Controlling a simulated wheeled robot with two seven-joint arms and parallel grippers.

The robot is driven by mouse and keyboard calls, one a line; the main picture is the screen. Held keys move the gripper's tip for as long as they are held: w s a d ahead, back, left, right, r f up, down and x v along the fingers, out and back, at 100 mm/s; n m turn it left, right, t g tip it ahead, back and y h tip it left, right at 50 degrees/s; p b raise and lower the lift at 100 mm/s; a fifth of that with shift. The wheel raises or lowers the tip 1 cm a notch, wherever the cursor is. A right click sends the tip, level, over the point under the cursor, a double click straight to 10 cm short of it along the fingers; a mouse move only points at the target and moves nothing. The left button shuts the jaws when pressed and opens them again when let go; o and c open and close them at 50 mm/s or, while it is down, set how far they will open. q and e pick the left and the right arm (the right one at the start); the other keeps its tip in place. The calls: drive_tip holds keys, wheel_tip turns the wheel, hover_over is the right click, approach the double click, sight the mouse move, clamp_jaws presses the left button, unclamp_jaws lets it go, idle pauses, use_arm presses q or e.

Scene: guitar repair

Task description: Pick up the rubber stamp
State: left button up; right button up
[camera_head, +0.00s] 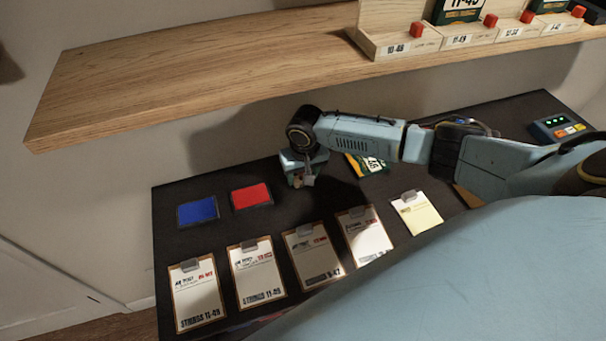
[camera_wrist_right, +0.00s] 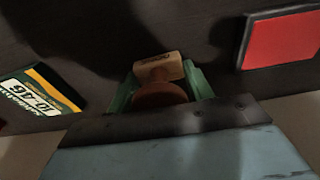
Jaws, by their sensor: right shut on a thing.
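The rubber stamp (camera_wrist_right: 158,68) has a wooden block and a round brown handle. In the right wrist view it sits between the green fingers of my right gripper (camera_wrist_right: 160,88), which is shut on it. In the head view my right gripper (camera_head: 302,178) points down at the black table, right of the red ink pad. The stamp is mostly hidden there, and I cannot tell whether it touches the table. My left gripper is not in view.
A red ink pad (camera_head: 251,196) and a blue ink pad (camera_head: 198,210) lie left of my right gripper. Several clipboards (camera_head: 258,272) line the front of the black table. A green-and-yellow string pack (camera_head: 366,165) lies behind my right arm. A wooden shelf (camera_head: 200,78) hangs above the table.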

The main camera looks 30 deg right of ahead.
drive_tip(key=shift+c, duration=0.3)
wheel_tip(320, 180, up, 10)
drive_tip(key=shift+r+p, duration=0.1)
drive_tip(key=shift+p, duration=0.25)
